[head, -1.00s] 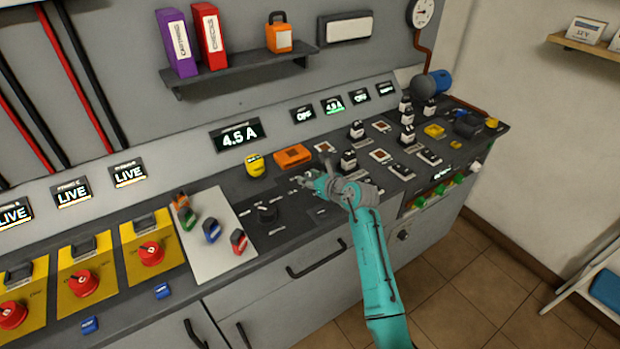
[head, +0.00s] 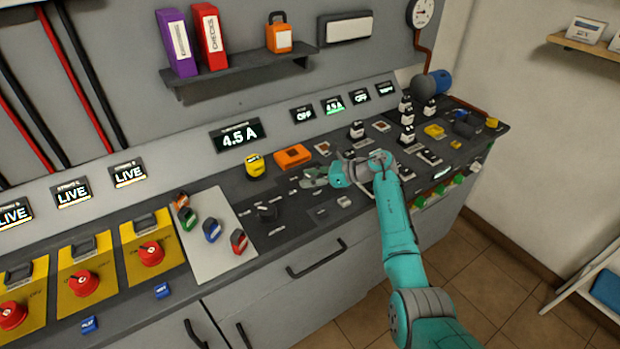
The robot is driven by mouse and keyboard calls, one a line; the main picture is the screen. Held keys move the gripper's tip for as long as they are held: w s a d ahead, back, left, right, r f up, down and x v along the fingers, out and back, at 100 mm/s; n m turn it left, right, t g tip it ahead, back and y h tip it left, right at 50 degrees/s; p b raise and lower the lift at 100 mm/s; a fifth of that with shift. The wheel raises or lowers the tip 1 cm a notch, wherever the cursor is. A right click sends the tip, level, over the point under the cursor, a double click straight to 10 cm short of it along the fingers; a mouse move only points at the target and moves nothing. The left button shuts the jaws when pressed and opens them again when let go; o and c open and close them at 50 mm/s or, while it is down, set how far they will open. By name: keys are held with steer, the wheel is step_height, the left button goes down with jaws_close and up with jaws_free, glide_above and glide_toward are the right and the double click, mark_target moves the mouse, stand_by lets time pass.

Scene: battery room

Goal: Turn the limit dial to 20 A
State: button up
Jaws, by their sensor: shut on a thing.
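My gripper (head: 314,178) is low over the dark sloping console (head: 245,185), just right of the black knob (head: 267,212) and below the orange block. Its grey fingers point left and appear shut on the limit dial, which they mostly hide; its pointer and scale cannot be read. A large display (head: 239,135) on the upright panel behind reads 4.5 A. My teal arm reaches in from the lower right.
A yellow knob (head: 255,167) and an orange block (head: 293,157) stand behind my gripper. Black and white switches (head: 357,131) crowd the right side. Red rotary switches (head: 150,253) on yellow plates and coloured plugs (head: 212,230) are on the left.

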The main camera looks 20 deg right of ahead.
steer(key=shift+n+g+y, duration=0.6)
steer(key=shift+n+g, duration=0.5)
steer(key=shift+g, duration=0.1)
steer(key=shift+f+n+g, duration=0.1)
steer(key=shift+n+g, duration=0.8)
steer(key=shift+g, duration=0.2)
steer(key=o, duration=1.2)
steer(key=shift+c, duration=0.2)
steer(key=v, duration=1.2)
steer(key=shift+f, duration=0.15)
steer(key=shift+d, duration=0.1)
